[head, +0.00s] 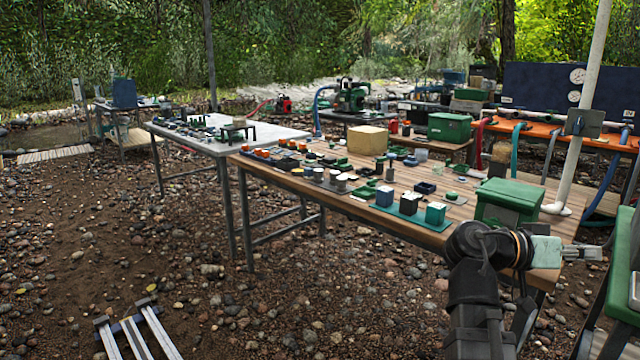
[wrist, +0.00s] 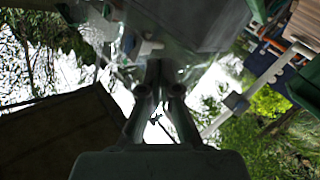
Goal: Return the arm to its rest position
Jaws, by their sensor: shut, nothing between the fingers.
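My arm rises at the lower right of the head view, at the near right end of the wooden table (head: 450,228). My gripper (head: 596,253) points to the right there, past the table's near corner. In the wrist view the two fingers of my gripper (wrist: 159,68) come together at the tips, shut with nothing between them. A green lidded box (head: 508,203) stands on the table just behind my arm in the head view.
Small boxes and parts cover much of the wooden table, with a cardboard box (head: 367,140) at the back. A white pole (head: 588,110) stands behind my gripper. A green-sided piece of equipment (head: 625,265) is close on the right. Pebbly ground lies open at left.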

